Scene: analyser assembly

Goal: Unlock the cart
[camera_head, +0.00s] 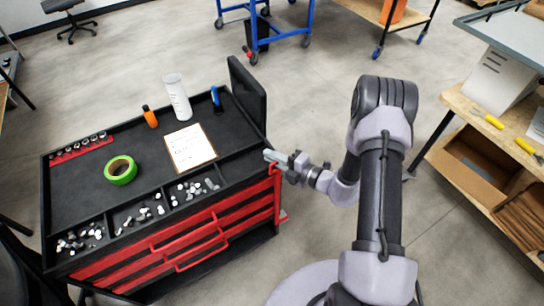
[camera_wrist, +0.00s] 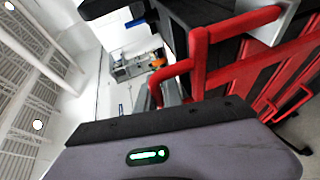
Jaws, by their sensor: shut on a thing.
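The cart (camera_head: 75,200) is black with red drawers (camera_head: 215,230) and stands at the left of the head view. A red handle (camera_head: 276,170) sits at its right front corner; in the wrist view the red bar (camera_wrist: 168,72) bends down behind the gripper body. My gripper (camera_head: 277,157) is at this corner, pointing left, its pale fingers at the handle. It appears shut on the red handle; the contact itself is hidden. In the wrist view the grey gripper body with a green light covers the bottom and hides the fingertips. No lock can be made out.
On the cart are a green tape roll (camera_head: 120,170), an orange bottle (camera_head: 150,116), a white cylinder (camera_head: 177,97), a clipboard (camera_head: 190,148) and small parts in front trays. A wooden bench (camera_head: 455,105) stands at right. The floor behind the cart is mostly clear.

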